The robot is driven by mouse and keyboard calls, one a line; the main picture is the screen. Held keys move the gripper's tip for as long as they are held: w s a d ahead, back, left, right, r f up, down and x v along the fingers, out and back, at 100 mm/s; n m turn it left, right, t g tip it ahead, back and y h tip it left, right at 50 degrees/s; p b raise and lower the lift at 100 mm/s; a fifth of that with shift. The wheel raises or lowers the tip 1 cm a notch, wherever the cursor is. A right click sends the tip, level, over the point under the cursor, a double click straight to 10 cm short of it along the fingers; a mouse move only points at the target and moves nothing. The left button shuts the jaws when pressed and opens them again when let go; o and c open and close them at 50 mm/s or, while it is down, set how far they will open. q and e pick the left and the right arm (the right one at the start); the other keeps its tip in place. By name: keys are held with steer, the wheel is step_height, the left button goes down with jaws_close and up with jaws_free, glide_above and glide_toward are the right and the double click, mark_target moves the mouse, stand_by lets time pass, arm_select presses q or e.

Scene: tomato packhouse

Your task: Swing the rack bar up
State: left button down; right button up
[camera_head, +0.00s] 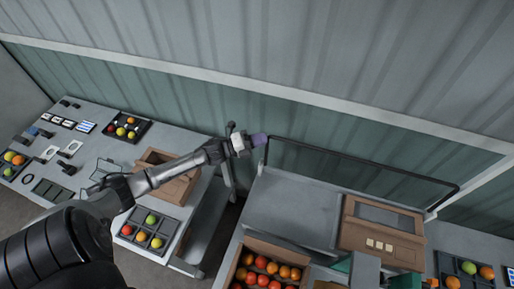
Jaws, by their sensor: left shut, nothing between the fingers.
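The rack bar (360,160) is a long, thin black bar with bent ends. It runs along the back of a grey rack (290,205), at the right of the middle, and stands above the rack's surface at its back edge. My left gripper (259,140) has purple fingertips and is shut with nothing in it. It is right beside the bar's left corner. I cannot tell whether the fingertips touch the bar. My right gripper is not in view.
A brown carton (385,236) sits on the rack, and a box of red and orange tomatoes (268,270) stands in front. A grey table (90,150) on the left holds trays of tomatoes and an open brown box (172,186). A corrugated wall (330,120) rises behind.

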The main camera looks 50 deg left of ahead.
arm_select(q)
steer(key=shift+w+a+f, duration=0.15)
steer(key=shift+w+a, duration=0.15)
steer(key=shift+a, duration=0.15)
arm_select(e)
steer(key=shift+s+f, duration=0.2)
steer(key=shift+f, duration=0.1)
arm_select(q)
steer(key=shift+a+f, duration=0.1)
steer(key=shift+a, duration=0.05)
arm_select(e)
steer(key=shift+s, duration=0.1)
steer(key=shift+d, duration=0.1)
